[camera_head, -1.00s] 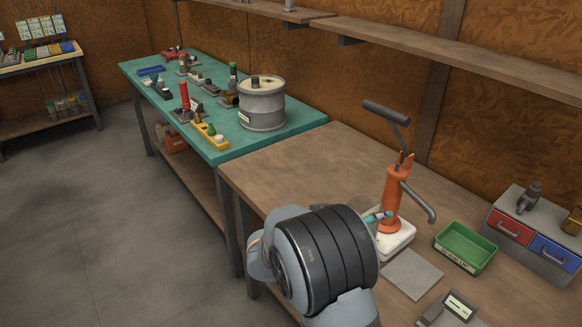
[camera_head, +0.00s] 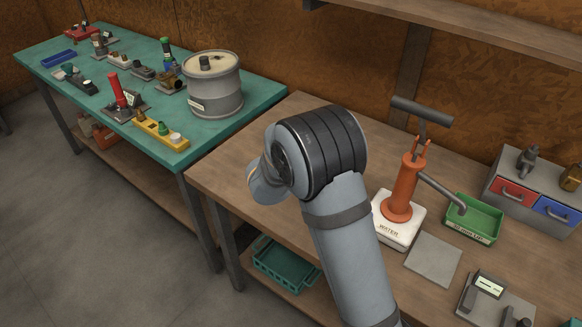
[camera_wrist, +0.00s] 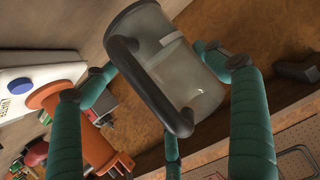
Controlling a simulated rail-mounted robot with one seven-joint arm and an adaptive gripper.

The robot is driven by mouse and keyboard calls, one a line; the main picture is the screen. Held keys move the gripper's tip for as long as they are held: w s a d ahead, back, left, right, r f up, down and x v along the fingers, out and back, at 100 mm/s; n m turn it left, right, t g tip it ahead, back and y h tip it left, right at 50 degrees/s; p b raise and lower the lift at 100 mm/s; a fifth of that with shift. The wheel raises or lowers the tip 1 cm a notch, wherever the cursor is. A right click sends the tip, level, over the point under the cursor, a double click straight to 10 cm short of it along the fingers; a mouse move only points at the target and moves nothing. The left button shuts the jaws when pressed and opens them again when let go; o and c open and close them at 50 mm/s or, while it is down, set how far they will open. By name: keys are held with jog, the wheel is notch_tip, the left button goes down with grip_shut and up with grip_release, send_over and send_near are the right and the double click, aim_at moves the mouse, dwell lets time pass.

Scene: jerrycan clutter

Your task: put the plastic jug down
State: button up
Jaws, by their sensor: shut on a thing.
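The plastic jug (camera_wrist: 182,72) is a translucent grey container with a dark handle bar. It fills the middle of the wrist view and appears tilted there. My gripper (camera_wrist: 160,75) has teal fingers on both sides of the jug and a third finger below it in that view; it is shut on the jug. In the head view my arm hides the gripper and the jug. The wrist view does not show clearly whether the jug touches any surface.
An orange hand pump (camera_head: 405,188) on a white base marked WATER (camera_head: 389,232) stands right of my arm. Nearby are a green bin (camera_head: 474,217), a grey plate (camera_head: 433,258) and a drawer unit (camera_head: 530,190). The teal bench (camera_head: 205,135) carries a grey drum (camera_head: 213,88) and several tools.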

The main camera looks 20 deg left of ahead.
jog(key=shift+s+a+f+p, duration=0.2)
jog(key=shift+s+a+f, duration=0.2)
jog(key=shift+a+f, duration=1.05)
jog(key=shift+s+a+f+p, duration=0.15)
jog(key=shift+s+a+f, duration=0.25)
jog(key=shift+a+f, duration=1.05)
jog(key=shift+s+a+f+p, duration=0.2)
jog(key=shift+s+a+f, duration=0.2)
jog(key=shift+a+f, duration=1.05)
jog(key=shift+d+f, duration=0.2)
jog(key=shift+f, duration=0.1)
jog(key=o, duration=1.3)
jog(key=shift+o, duration=0.5)
jog(key=shift+r, duration=0.2)
jog(key=shift+s+a, duration=0.15)
jog(key=shift+s, duration=0.25)
jog(key=v, duration=1.1)
jog(key=shift+b, duration=0.45)
